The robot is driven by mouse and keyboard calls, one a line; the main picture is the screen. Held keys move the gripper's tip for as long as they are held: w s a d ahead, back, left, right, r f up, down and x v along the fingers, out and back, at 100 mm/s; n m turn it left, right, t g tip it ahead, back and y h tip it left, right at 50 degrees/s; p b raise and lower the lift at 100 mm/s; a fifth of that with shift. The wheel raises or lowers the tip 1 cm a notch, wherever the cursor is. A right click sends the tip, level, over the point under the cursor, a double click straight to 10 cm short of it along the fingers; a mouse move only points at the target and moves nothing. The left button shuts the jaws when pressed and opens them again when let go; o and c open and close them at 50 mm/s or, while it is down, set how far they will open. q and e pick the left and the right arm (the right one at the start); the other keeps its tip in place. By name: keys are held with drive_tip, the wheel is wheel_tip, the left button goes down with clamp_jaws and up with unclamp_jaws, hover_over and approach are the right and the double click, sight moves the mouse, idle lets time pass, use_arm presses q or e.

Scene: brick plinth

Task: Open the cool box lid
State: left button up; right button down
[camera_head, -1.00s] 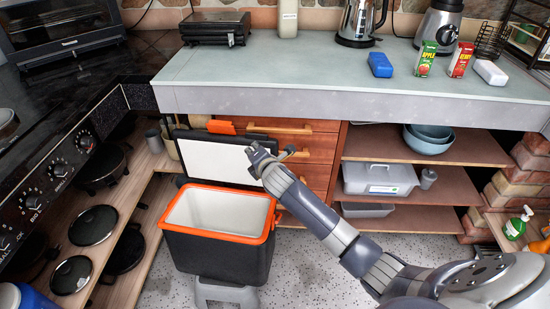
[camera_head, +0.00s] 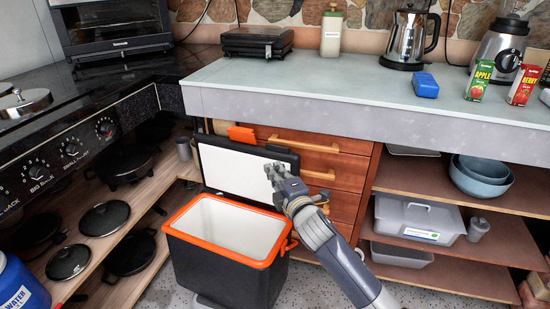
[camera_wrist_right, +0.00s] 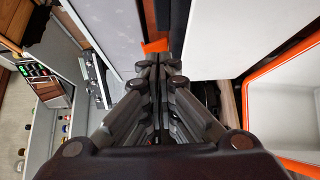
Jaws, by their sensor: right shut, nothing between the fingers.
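The cool box (camera_head: 225,265) has a dark body, an orange rim and a white, empty-looking inside. It stands on the floor in front of the drawers. Its lid (camera_head: 232,172) stands upright at the back of the box, white inner face toward me, with an orange latch (camera_head: 241,134) on its top edge. My right gripper (camera_head: 273,172) is shut and empty, in front of the lid's right part; I cannot tell whether it touches. In the right wrist view, the shut fingers (camera_wrist_right: 160,68) are beside the lid (camera_wrist_right: 228,35), and the box's opening (camera_wrist_right: 285,105) is at right. My left gripper is not in view.
The counter (camera_head: 340,95) overhangs behind the lid. Wooden drawers (camera_head: 325,160) stand behind the box, and open shelves (camera_head: 470,190) at right hold bins and bowls. A low shelf with pans (camera_head: 105,219) is close on the left. Some speckled floor shows.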

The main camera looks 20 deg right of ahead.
drive_tip(key=w, duration=0.2)
drive_tip(key=w+d+b, duration=0.1)
drive_tip(key=w, duration=0.2)
drive_tip(key=w+d, duration=0.1)
drive_tip(key=w, duration=0.2)
drive_tip(key=shift+d+b, duration=0.1)
drive_tip(key=shift+b, duration=0.25)
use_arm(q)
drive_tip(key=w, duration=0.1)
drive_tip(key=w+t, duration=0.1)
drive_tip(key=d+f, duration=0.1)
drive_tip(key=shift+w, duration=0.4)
